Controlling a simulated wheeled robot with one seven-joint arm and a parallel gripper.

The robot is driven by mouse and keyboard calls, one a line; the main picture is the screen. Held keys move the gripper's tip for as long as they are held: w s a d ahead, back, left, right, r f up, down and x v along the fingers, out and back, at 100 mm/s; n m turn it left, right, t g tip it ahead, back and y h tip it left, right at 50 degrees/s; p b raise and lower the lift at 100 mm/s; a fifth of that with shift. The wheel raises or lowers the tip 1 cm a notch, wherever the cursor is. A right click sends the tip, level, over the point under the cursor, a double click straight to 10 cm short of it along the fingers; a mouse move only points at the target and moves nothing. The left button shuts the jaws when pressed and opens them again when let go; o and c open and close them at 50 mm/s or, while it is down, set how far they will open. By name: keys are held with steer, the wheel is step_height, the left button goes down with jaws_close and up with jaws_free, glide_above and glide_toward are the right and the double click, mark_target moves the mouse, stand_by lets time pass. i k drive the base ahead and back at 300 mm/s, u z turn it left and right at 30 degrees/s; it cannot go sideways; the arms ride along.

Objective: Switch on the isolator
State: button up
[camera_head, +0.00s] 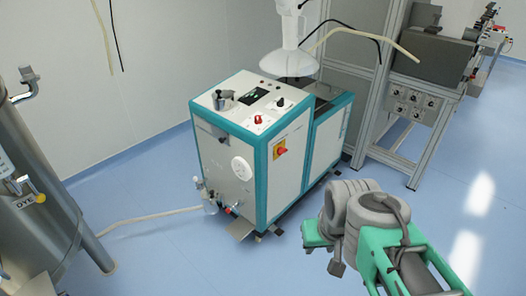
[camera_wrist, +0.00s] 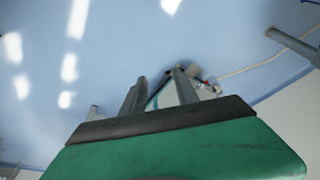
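The isolator (camera_head: 280,150) is a red rotary knob on a yellow plate, on the right-hand side panel of a white and teal cabinet (camera_head: 262,205). The knob's exact setting is too small to read. My gripper (camera_wrist: 160,78) shows in the wrist view as two grey fingers beyond a green and black body, with a gap between them and nothing held. In the head view my arm is at the lower right, in front of and to the right of the cabinet, apart from the isolator. The fingers are hard to make out there.
A red knob (camera_head: 258,119) and a small screen (camera_head: 253,96) are on the cabinet's top. A steel tank (camera_head: 45,215) stands at left. A metal frame with a control box (camera_head: 410,103) stands behind at right. A hose (camera_head: 150,217) lies on the floor. Blue floor is clear at right.

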mark_target(281, 150)
steer(key=u, duration=0.3)
steer(key=i, duration=1.55)
steer(key=u, duration=0.55)
